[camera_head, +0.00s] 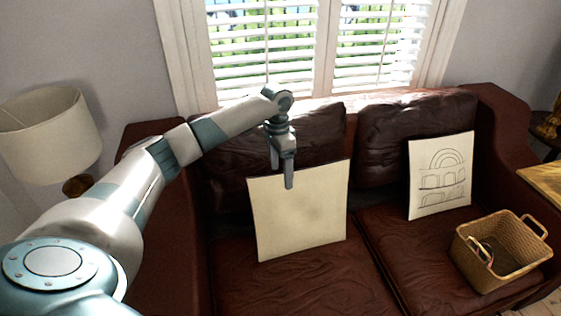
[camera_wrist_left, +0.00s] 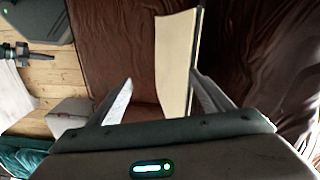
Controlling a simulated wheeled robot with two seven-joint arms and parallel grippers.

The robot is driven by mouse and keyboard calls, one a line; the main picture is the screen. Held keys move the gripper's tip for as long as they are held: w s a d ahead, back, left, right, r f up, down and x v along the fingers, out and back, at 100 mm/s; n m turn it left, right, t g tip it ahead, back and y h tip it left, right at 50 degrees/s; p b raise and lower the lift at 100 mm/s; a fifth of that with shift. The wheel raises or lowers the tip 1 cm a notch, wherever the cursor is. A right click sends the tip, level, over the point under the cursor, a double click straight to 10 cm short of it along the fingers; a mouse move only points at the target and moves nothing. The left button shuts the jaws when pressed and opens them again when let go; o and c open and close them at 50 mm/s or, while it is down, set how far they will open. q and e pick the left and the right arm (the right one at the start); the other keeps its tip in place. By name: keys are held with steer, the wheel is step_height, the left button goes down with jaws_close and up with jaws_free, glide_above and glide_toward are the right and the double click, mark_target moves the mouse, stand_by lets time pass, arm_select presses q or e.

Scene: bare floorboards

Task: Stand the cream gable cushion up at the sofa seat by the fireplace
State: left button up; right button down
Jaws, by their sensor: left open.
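A plain cream cushion (camera_head: 300,212) stands upright on the left sofa seat, leaning back a little against the dark backrest. The side that shows in the head view is blank. A second cream cushion (camera_head: 441,176) with a line drawing of arches stands on the right seat. My left gripper (camera_head: 283,172) is open and points down at the top edge of the blank cushion. In the left wrist view the blank cushion (camera_wrist_left: 174,55) shows edge-on between the open fingers, closer to the right finger. Whether a finger touches it I cannot tell.
The brown leather sofa (camera_head: 288,282) has a wicker basket (camera_head: 490,265) on its right seat, in front of the drawn cushion. A lamp (camera_head: 48,130) stands at the left. A window with white blinds (camera_head: 265,50) is behind. Bare seat lies in front of the blank cushion.

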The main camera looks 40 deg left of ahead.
arm_select(q)
step_height(320, 180, up, 4)
steer(key=shift+a+r, duration=0.1)
arm_select(e)
steer(key=shift+w+a+r, duration=0.3)
steer(key=shift+w+a, duration=0.1)
steer(key=shift+a, duration=0.15)
steer(key=shift+s+d, duration=0.1)
steer(key=shift+s, duration=0.05)
